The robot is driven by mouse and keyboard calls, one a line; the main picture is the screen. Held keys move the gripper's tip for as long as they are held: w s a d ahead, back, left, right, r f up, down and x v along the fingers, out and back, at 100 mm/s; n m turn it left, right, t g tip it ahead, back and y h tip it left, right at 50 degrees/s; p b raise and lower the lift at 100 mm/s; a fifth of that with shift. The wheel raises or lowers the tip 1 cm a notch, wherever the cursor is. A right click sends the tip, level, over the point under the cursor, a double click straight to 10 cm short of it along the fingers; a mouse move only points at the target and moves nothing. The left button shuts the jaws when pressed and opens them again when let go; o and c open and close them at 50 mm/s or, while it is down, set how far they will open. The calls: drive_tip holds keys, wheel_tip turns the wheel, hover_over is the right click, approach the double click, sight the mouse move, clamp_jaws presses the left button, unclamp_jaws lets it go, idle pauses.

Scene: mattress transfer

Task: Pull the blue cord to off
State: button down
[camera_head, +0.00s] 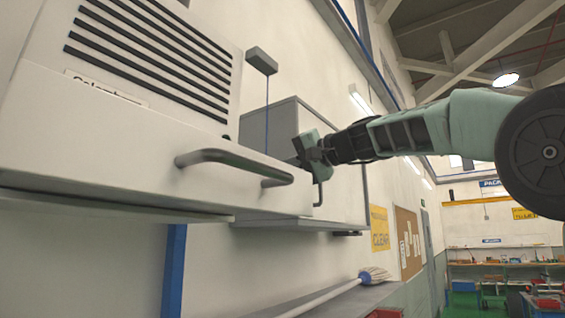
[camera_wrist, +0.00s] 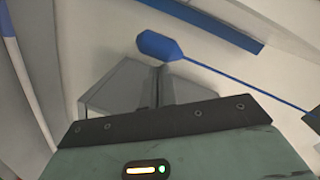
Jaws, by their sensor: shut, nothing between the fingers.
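The blue cord (camera_head: 267,112) hangs straight down from a small grey switch box (camera_head: 262,61) on the wall in the head view. Its lower end is hidden there behind the white machine in front. In the wrist view the cord (camera_wrist: 245,86) runs from the box at the right edge to a blue pull knob (camera_wrist: 159,45). My gripper (camera_head: 294,156) is just right of the cord in the head view. In the wrist view its grey fingers (camera_wrist: 158,80) are shut and empty, with the knob just beyond their tips; whether they touch is unclear.
A white machine (camera_head: 120,150) with vents and a grey bar handle (camera_head: 235,160) fills the left foreground. A grey-white wall cabinet (camera_head: 330,178) stands close behind my gripper. A mop (camera_head: 335,295) lies on a ledge below. The room is open at the right.

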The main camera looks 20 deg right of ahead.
drive_tip(key=b+v, duration=0.5)
drive_tip(key=v, duration=1.2)
drive_tip(key=shift+b, duration=0.3)
drive_tip(key=shift+s+d, duration=0.1)
